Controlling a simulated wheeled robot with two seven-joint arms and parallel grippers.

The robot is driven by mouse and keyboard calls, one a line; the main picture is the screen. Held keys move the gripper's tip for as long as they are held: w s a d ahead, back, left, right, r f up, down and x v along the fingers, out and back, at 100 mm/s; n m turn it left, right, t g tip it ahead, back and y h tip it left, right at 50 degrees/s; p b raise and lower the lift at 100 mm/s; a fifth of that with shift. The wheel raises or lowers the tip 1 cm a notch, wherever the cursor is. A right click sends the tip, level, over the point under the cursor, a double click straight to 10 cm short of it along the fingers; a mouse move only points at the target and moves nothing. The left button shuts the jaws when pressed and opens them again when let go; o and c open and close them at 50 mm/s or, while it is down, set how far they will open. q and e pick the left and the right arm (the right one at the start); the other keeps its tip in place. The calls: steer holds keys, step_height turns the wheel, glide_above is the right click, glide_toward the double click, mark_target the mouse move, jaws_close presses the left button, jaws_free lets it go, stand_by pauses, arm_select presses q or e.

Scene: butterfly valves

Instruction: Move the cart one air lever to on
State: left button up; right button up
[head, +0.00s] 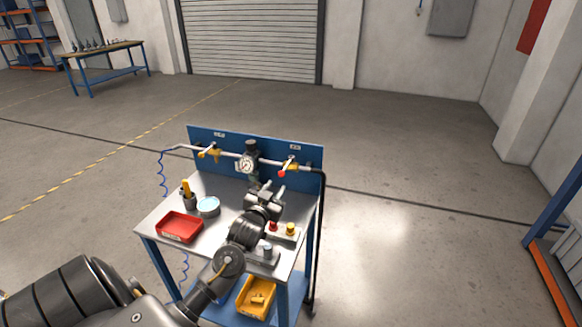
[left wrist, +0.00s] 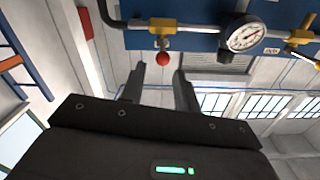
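The cart (head: 150,228) has a steel top and a blue back panel (head: 228,139) carrying a pipe with two yellow valves. The left valve (head: 208,152) has a yellow lever; the right valve (head: 290,161) has a lever with a red knob (head: 282,173). The small labels above them are unreadable. In the left wrist view, the red knob (left wrist: 162,58) shows beyond the fingers and the other valve (left wrist: 300,38) is at the right edge. My left gripper (head: 270,187) is open and empty, just in front of the right valve, apart from the knob. Its fingers also show in the wrist view (left wrist: 159,76).
A gauge (head: 247,164) sits between the valves. On the cart are a red tray (head: 180,227), a round blue-topped dish (head: 208,206), a cup with yellow tools (head: 188,196) and a button box (head: 285,231). A yellow bin (head: 256,296) is on the lower shelf.

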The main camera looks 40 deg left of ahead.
mark_target(284, 169)
arm_select(q)
steer(key=shift+w+a+r+p, duration=0.4)
steer(key=shift+w+a+r, duration=0.1)
steer(key=shift+w+a, duration=0.1)
steer(key=p+x, duration=0.2)
steer(key=x, duration=0.5)
steer(key=shift+w+f, duration=0.2)
steer(key=shift+w, duration=0.15)
steer(key=shift+w+a, duration=0.1)
steer(key=shift+w, duration=0.2)
steer(key=shift+w+a+f, duration=0.1)
steer(key=shift+w, duration=0.25)
arm_select(e)
steer(key=shift+s+r, duration=0.5)
steer(key=shift+r, duration=0.2)
steer(key=shift+s+r, duration=0.45)
steer(key=shift+r, duration=0.25)
arm_select(q)
jaws_close()
arm_select(e)
steer(key=shift+d, duration=0.1)
